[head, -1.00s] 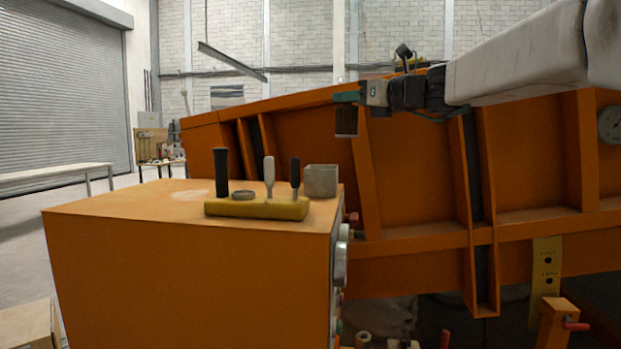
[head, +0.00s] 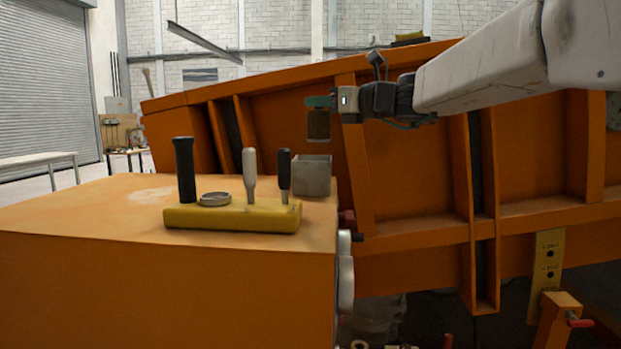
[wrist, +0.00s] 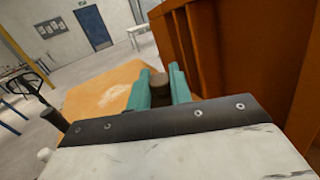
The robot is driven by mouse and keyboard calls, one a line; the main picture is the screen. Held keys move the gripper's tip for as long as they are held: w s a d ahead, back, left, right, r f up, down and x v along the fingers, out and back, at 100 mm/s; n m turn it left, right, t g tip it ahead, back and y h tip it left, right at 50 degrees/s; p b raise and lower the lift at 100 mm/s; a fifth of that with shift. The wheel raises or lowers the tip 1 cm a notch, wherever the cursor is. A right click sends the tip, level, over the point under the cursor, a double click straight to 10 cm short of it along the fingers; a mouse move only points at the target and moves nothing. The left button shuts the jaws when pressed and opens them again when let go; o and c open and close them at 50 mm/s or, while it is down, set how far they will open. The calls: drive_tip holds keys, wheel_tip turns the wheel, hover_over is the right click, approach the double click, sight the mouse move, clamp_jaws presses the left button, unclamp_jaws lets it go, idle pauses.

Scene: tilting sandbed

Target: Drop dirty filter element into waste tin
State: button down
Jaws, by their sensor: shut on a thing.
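The dirty filter element (head: 318,126) is a small brown cylinder with a paler lower end. My gripper (head: 318,103) is shut on it, and the element hangs upright below the teal fingers. In the wrist view the brown filter element (wrist: 159,84) sits between the two teal fingers of my gripper (wrist: 160,88). The waste tin (head: 311,176) is a square grey metal box on the orange cabinet top, near its right back edge. In the head view the element appears just above the tin, with a small gap. The tin is not seen in the wrist view.
A yellow holder (head: 232,216) with several upright handled tools and a round metal ring (head: 215,199) stands left of the tin on the cabinet (head: 120,213). The tilted orange sandbed (head: 415,155) rises behind and right. The cabinet's left part is clear.

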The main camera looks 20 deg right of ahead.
drive_tip(key=shift+f, duration=0.7)
drive_tip(key=c, duration=1.2)
unclamp_jaws()
drive_tip(key=shift+s, duration=0.1)
drive_tip(key=v, duration=0.7)
drive_tip(key=shift+s+d, duration=0.25)
drive_tip(key=shift+d, duration=0.05)
